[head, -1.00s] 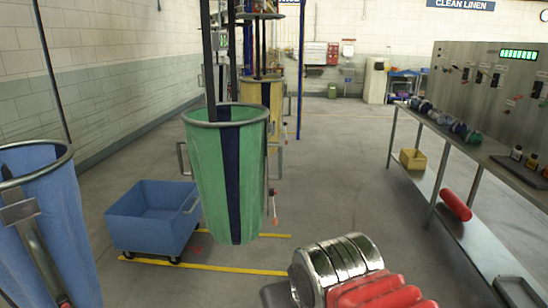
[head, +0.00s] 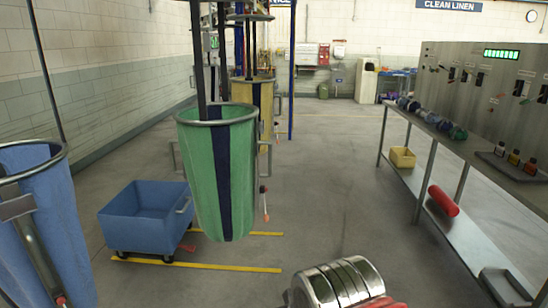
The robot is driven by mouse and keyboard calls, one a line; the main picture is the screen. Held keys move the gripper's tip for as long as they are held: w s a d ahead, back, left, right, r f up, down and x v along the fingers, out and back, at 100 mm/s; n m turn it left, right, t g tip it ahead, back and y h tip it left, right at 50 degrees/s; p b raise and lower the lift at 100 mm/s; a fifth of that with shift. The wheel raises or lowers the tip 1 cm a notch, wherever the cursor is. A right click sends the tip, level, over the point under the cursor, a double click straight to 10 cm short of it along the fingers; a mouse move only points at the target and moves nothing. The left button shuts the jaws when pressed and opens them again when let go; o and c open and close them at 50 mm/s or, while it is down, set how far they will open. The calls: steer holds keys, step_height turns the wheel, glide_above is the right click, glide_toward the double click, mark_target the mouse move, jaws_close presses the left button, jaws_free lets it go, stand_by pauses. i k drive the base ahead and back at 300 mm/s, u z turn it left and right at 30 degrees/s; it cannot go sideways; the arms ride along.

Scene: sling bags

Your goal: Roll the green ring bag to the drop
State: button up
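The green ring bag (head: 205,180) hangs from dark straps below a metal ring, left of centre in the head view. It has a dark blue vertical stripe and a handle on each side. Its bottom is clear of the floor. My arm's silver and red links show at the bottom edge, to the right of the bag and apart from it. My gripper's fingers are not in view. No marked drop can be made out for certain.
A blue wheeled cart (head: 145,232) stands behind and left of the bag, by yellow floor lines (head: 210,265). A blue ring bag (head: 45,220) hangs at the left edge and a yellow bag (head: 262,95) behind. A steel bench (head: 470,150) runs along the right. The middle floor is clear.

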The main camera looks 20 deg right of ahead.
mark_target(217, 140)
steer(key=k, duration=0.55)
steer(key=z, duration=0.55)
steer(key=i, duration=2.3)
steer(key=u, duration=0.35)
